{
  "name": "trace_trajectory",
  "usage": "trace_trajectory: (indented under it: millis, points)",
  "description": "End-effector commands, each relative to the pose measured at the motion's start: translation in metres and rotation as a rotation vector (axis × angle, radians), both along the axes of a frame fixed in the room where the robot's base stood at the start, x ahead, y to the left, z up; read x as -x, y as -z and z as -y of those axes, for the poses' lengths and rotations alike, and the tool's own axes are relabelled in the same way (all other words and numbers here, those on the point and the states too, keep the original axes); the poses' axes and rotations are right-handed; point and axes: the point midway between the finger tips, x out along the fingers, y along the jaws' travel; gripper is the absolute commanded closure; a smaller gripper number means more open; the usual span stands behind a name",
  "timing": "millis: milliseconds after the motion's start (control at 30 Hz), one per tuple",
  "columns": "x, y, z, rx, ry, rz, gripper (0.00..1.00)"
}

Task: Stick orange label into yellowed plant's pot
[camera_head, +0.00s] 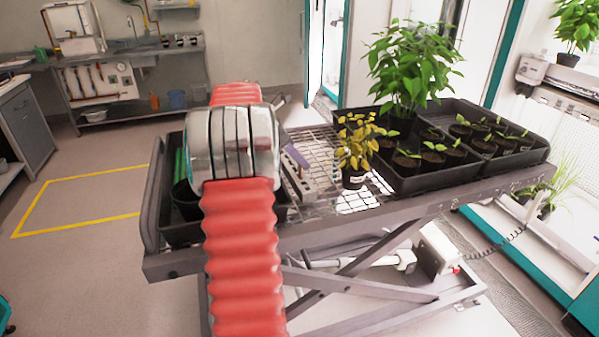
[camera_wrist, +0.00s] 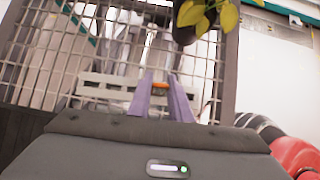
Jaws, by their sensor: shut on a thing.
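The yellowed plant (camera_head: 357,140) stands upright in a small dark pot (camera_head: 353,178) on the wire-mesh top of the lift table. Its leaves (camera_wrist: 207,14) and dark pot (camera_wrist: 185,34) show at the top right of the wrist view. My gripper (camera_wrist: 160,90) is shut on the orange label (camera_wrist: 160,86), a small orange piece between the tips of its purple fingers. The label is apart from the pot. In the head view my gripper (camera_head: 296,160) is left of the pot, partly behind my arm, and the label cannot be made out there.
The lift table (camera_head: 325,219) carries a black tray (camera_head: 440,178) of several seedling pots right of the yellowed plant. A large green plant (camera_head: 410,65) stands behind it. Another black tray (camera_head: 180,233) at the left end is partly hidden by my arm. Mesh around the yellowed pot is mostly clear.

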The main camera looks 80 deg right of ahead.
Motion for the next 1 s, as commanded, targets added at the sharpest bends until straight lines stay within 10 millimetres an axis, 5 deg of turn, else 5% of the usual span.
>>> trace_trajectory:
  millis: [1000]
  points:
    - [0.000, -0.044, 0.001, 0.002, 0.000, 0.000, 0.98]
